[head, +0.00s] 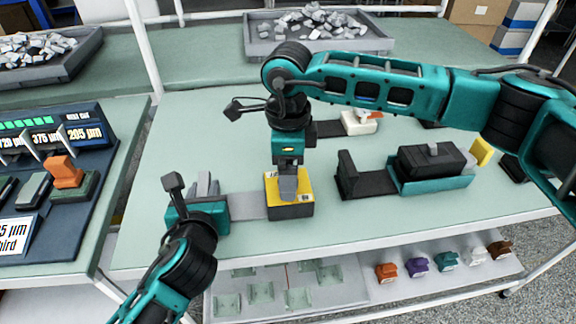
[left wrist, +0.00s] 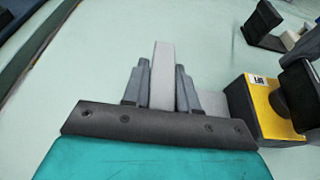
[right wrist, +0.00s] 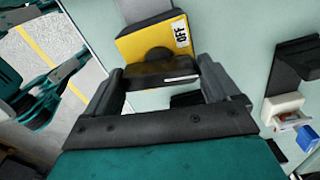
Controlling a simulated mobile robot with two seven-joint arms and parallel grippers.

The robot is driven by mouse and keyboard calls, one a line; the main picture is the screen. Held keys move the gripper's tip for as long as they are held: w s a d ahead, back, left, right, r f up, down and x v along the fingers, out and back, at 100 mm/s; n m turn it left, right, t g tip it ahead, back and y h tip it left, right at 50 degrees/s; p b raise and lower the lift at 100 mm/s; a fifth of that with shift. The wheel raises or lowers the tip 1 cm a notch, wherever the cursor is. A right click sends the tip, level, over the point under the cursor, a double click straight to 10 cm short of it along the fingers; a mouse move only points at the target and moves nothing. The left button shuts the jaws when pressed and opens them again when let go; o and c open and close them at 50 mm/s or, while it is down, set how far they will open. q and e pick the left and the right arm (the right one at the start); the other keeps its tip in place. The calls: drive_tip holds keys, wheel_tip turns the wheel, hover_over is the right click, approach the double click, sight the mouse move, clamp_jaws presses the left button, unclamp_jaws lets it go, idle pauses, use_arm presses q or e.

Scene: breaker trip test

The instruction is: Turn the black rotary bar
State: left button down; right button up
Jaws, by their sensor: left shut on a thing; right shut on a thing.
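The breaker unit is a yellow-topped black box (head: 303,186) on a grey base plate (head: 247,205) on the green bench. My left gripper (head: 207,186) is shut on an upright light grey tab (left wrist: 163,62) at the left end of this plate. My right gripper (head: 288,188) points down over the yellow top. In the right wrist view the black rotary bar (right wrist: 150,77), with a white line at one end, spans between its fingers, which are shut on it. An OFF label (right wrist: 181,35) shows beside the bar. In the head view the right gripper hides the bar.
A black block in a teal holder (head: 432,182) stands right of the breaker. A white part with orange (head: 360,122) lies behind. A gauge panel (head: 50,205) is at left. Grey trays (head: 262,48) of scrap stand at the back. Coloured parts (head: 447,262) sit on the lower shelf.

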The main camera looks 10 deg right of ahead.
drive_tip(key=shift+n, duration=0.6)
use_arm(q)
drive_tip(key=shift+f, duration=0.1)
use_arm(e)
drive_tip(key=shift+r+n, duration=0.1)
drive_tip(key=shift+n, duration=0.2)
drive_tip(key=o, duration=0.8)
wheel_tip(320, 180, up, 12)
use_arm(q)
drive_tip(key=c, duration=0.8)
unclamp_jaws()
